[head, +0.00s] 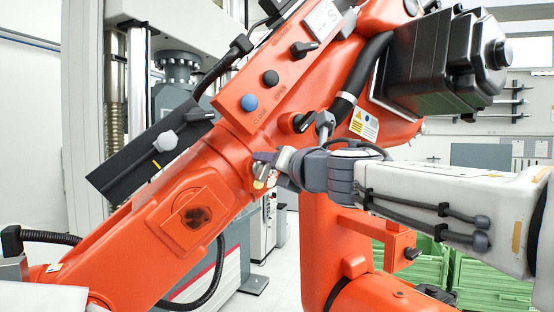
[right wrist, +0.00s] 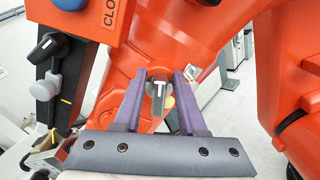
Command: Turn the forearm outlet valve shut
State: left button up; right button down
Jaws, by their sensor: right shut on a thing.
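The orange forearm (head: 150,240) slants across the head view from lower left to upper right. My right gripper (head: 264,163) reaches it from the right. In the right wrist view, the purple fingers of my right gripper (right wrist: 160,80) stand on either side of the small valve (right wrist: 159,92), a dark knob with a pale grey handle. The gripper is shut on the valve handle. The fingers and wrist hide most of the valve in the head view. My left gripper is not in view.
A panel with a blue button (head: 249,103) and a black button (head: 271,77) sits above my right gripper. A dark bar with a grey knob (head: 166,141) lies to its left. Green crates (head: 490,285) stand at lower right. Black hoses loop around the arm.

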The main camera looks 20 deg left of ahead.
jog(key=m, duration=0.3)
jog(key=m+p, duration=0.1)
jog(key=shift+w+d+f+m, duration=0.2)
jog(key=shift+f+m, duration=0.05)
jog(key=shift+m, duration=0.15)
jog(key=shift+w+f+m+p, duration=0.1)
jog(key=shift+f+m+p, duration=0.3)
jog(key=shift+m, duration=1.75)
jog(key=shift+s+f+m+p, duration=0.1)
jog(key=shift+f+m+p, duration=0.3)
jog(key=shift+m, duration=1.8)
jog(key=shift+w+f+m+p, duration=0.15)
jog(key=shift+m+p, duration=0.45)
jog(key=shift+m, duration=1.55)
jog(key=shift+f, duration=0.1)
jog(key=c, duration=0.8)
grip_release()
